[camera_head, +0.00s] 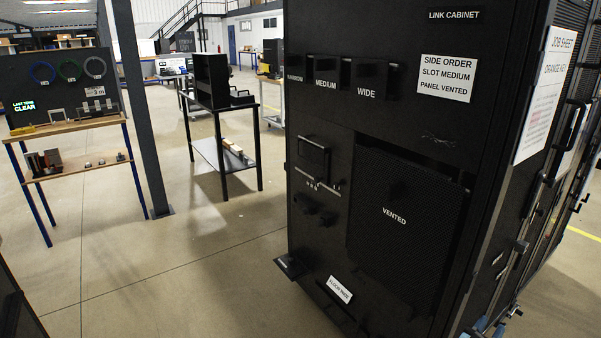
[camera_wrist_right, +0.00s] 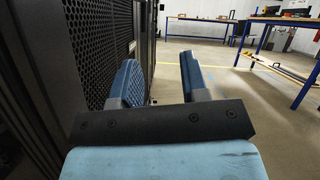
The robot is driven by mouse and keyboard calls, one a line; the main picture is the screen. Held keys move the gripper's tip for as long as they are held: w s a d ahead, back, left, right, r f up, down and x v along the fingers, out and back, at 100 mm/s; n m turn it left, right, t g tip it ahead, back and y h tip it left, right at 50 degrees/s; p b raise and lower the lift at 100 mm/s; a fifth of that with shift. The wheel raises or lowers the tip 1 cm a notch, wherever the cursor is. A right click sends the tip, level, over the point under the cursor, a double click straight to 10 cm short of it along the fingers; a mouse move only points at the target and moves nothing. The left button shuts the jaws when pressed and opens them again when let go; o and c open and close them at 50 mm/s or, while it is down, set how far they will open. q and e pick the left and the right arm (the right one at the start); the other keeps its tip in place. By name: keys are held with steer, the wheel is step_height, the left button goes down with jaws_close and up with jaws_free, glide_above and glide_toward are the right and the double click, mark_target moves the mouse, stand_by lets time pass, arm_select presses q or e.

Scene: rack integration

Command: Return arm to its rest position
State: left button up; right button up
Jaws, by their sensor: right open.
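My right gripper (camera_head: 486,328) shows only as small blue finger parts at the bottom edge of the head view, low beside the black link cabinet (camera_head: 400,105). In the right wrist view my right gripper (camera_wrist_right: 160,78) has its two blue fingers apart, with nothing between them. Black perforated panelling (camera_wrist_right: 92,38) stands close to the left of the fingers; I cannot tell whether they touch it. My left gripper is not in view.
The cabinet front carries a vented panel (camera_head: 408,232) and a side order label (camera_head: 446,78). Handles (camera_head: 572,125) stick out on its right side. A workbench (camera_head: 75,125) and a dark table (camera_head: 222,150) stand at the left. Open floor (camera_head: 190,265) lies left of the cabinet.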

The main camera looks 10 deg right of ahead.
steer(key=s+a+f+m+g+y, duration=0.1)
steer(key=s+a+f+m+y, duration=0.5)
steer(key=a, duration=0.3)
steer(key=s+a+f+m+g+y, duration=0.2)
steer(key=s+a+f+m+y, duration=0.1)
steer(key=s+a+f+y, duration=0.5)
steer(key=s+a+r+m+t+y, duration=0.25)
steer(key=a+r+m+y, duration=0.25)
steer(key=a+r, duration=0.4)
steer(key=s+a+r+m+t+y, duration=0.1)
steer(key=s+a+r+m+y, duration=0.35)
steer(key=a+r, duration=0.5)
steer(key=w+a+f+m, duration=0.15)
steer(key=a+m, duration=0.25)
steer(key=a, duration=0.9)
arm_select(q)
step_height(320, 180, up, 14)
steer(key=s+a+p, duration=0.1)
steer(key=p, duration=1.6)
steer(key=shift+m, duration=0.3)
arm_select(e)
step_height(320, 180, up, 15)
steer(key=t, duration=0.1)
steer(key=shift+s+d+y, duration=0.15)
steer(key=shift+s+y, duration=0.15)
steer(key=shift+y, duration=0.05)
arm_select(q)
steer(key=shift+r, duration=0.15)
arm_select(e)
steer(key=shift+t, duration=0.25)
